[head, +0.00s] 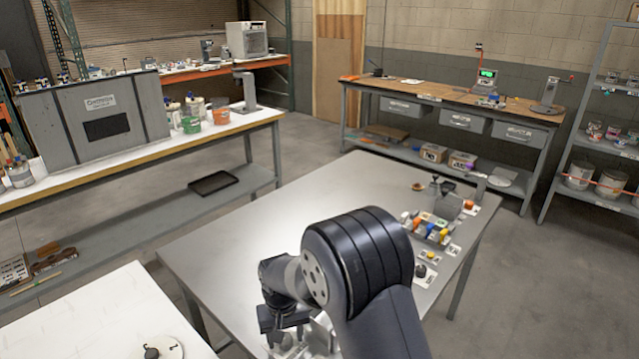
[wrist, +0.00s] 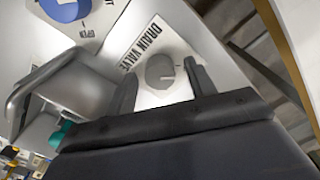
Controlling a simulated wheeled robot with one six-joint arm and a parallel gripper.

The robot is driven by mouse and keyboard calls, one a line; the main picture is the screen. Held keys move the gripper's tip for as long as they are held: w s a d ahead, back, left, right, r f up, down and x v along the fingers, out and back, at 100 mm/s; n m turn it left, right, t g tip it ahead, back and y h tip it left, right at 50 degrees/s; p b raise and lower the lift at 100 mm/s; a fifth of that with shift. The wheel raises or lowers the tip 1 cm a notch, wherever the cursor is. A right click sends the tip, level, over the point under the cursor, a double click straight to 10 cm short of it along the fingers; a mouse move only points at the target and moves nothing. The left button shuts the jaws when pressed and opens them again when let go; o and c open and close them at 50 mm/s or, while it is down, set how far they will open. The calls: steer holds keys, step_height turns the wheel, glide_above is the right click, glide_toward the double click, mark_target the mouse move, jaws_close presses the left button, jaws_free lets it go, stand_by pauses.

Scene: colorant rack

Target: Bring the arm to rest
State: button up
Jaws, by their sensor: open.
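My arm reaches forward and down over the near end of the grey metal table (head: 240,225) in the head view. My gripper (head: 284,326) points down there, partly hidden by my own arm. In the wrist view my gripper (wrist: 162,80) has its two fingers apart, with nothing held between them. A white card marked DRAIN VALVE (wrist: 138,52) lies beyond the fingertips. A round grey shape on it shows between the fingers; I cannot tell whether they touch it.
A grey bent metal part (wrist: 45,85) stands close left of the fingers in the wrist view. A card with a blue disc (wrist: 70,8) lies above it. A rack of coloured items (head: 430,228) stands along the table's right edge. The table's middle left is clear.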

steer(key=m+p, duration=0.2)
steer(key=m, duration=0.2)
steer(key=shift+r+m, duration=0.1)
steer(key=shift+m, duration=0.3)
steer(key=m+p, duration=0.2)
steer(key=m, duration=0.2)
steer(key=shift+p, duration=0.4)
steer(key=shift+r, duration=0.3)
steer(key=shift+r+b, duration=0.4)
steer(key=shift+r, duration=1.4)
steer(key=shift+d, duration=0.1)
